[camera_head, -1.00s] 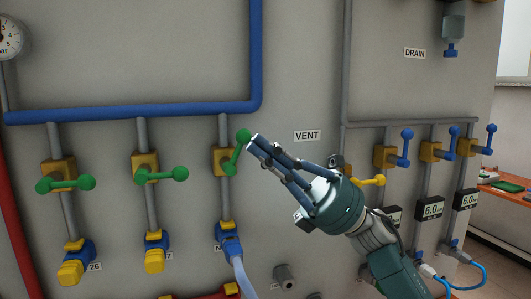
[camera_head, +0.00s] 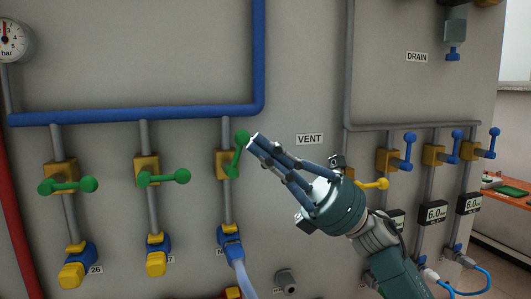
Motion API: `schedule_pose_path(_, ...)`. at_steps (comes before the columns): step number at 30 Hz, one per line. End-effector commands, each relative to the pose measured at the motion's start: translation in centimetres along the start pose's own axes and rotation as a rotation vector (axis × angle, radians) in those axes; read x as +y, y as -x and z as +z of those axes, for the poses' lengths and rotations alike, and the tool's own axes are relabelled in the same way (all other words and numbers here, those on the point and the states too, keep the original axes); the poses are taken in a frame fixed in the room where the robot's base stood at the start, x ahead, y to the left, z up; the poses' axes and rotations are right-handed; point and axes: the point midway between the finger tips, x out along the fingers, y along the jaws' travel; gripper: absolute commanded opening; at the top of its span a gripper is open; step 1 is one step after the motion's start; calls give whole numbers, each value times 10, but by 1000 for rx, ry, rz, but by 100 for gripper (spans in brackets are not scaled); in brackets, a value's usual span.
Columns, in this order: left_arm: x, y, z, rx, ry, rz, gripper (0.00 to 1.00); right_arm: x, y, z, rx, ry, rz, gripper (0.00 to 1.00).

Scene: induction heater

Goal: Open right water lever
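Three green levers sit on yellow valves below a blue pipe. The right green lever (camera_head: 237,156) stands steeply, its knob up and slightly to the right. The middle green lever (camera_head: 164,178) and the left green lever (camera_head: 68,185) lie about level. My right gripper (camera_head: 253,143) comes in from the lower right. Its fingers look closed together with nothing between them. The fingertips are just right of the right lever's knob; I cannot tell whether they touch it. My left gripper is out of view.
A yellow lever (camera_head: 373,184) is partly behind my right gripper. Several blue levers (camera_head: 408,150) stand on valves at the right. A blue hose (camera_head: 238,262) hangs below the right green lever.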

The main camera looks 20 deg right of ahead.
Motion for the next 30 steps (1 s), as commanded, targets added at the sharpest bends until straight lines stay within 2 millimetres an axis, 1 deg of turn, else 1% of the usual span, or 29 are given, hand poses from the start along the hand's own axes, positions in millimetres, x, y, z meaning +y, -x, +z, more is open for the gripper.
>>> schedule_pose_path(30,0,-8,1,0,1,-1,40,2,-8,2,-1,0,2,0)
